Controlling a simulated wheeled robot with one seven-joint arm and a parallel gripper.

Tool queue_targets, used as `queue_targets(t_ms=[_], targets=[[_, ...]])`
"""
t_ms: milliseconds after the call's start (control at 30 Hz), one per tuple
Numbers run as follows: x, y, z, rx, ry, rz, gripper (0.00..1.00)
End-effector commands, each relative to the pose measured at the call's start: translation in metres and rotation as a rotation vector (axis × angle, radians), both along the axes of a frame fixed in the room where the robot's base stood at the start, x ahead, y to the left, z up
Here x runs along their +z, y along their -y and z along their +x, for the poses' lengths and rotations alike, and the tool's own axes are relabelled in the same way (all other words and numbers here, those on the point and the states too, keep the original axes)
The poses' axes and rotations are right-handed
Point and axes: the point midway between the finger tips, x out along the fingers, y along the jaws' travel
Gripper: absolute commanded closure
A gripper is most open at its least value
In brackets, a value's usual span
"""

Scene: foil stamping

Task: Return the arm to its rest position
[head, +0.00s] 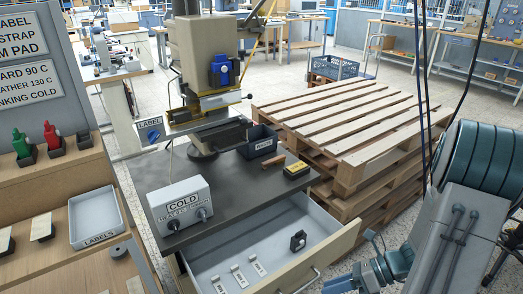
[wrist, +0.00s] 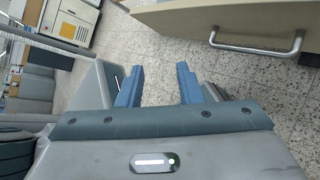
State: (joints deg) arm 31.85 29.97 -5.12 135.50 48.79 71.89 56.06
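My gripper (wrist: 159,82) is open in the wrist view, with a clear gap between its two blue fingers and only speckled floor between them. In the head view my gripper (head: 352,262) is at the lower right, just right of the open drawer's front and apart from it. My arm comes in from the right edge. The drawer (head: 225,262) is pulled out and holds small labelled pieces and a dark clip-like part (head: 298,240). The drawer front with its handle (wrist: 262,48) is beyond the fingers in the wrist view.
Stacked pallets (head: 350,120) stand behind my arm. A LABELS tray (head: 95,215) is at left.

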Motion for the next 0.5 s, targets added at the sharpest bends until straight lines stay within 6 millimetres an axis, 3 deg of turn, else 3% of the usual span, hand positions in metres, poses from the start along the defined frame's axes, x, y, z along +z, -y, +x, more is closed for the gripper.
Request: queue_targets(t_ms=[33, 500], targets=[[0.018, -0.006, -0.003, 0.096, 0.079, -0.049, 0.68], [0.118, -0.026, -0.033, 1.029, 0.768, -0.421, 0.68]])
